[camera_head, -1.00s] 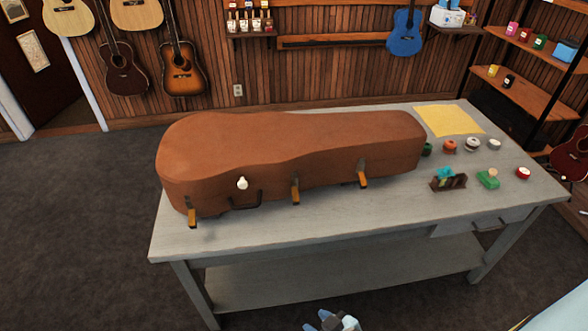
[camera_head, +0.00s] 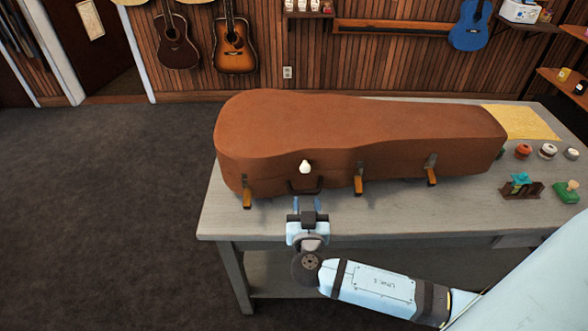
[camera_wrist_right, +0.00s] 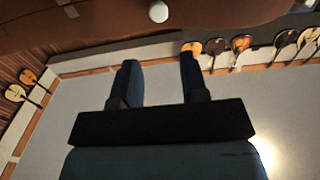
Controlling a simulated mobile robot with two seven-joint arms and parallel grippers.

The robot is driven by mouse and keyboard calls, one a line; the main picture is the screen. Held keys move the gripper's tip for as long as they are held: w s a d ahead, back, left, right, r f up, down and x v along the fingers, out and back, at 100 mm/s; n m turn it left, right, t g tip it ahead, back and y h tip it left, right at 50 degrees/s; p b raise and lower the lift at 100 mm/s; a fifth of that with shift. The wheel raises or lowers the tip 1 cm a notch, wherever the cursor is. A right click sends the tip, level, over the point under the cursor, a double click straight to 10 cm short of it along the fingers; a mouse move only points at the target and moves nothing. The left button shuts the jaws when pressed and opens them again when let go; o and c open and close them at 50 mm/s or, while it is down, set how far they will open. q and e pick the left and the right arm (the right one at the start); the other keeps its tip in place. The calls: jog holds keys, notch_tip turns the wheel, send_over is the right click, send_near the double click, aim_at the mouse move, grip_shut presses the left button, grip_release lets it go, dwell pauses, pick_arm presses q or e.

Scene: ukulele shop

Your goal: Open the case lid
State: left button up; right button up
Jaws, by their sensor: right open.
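A brown instrument case (camera_head: 350,130) lies on the grey workbench with its lid down. A white knob (camera_head: 305,167) sticks out of the lid's front side, above a dark handle (camera_head: 305,187). Orange-tabbed latches (camera_head: 247,197) line the front and their tabs hang outward. My right gripper (camera_head: 310,204) is open and empty, in front of the case and below the knob and handle. In the right wrist view, the knob (camera_wrist_right: 158,12) is beyond the open fingers (camera_wrist_right: 158,72), apart from them. My left gripper is not in view.
The bench top (camera_head: 400,217) is bare in front of the case. Small tins (camera_head: 523,151), a dark holder (camera_head: 521,190), a green item (camera_head: 567,191) and a yellow cloth (camera_head: 522,122) lie on its right side. Guitars hang on the wall behind.

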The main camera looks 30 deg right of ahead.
aim_at(306, 169)
jog(key=p+x, duration=0.2)
jog(key=x, duration=0.9)
jog(key=shift+d+r+p, duration=0.1)
jog(key=shift+p, duration=0.3)
jog(key=shift+x, duration=0.8)
jog(key=shift+c, duration=0.3)
grip_shut()
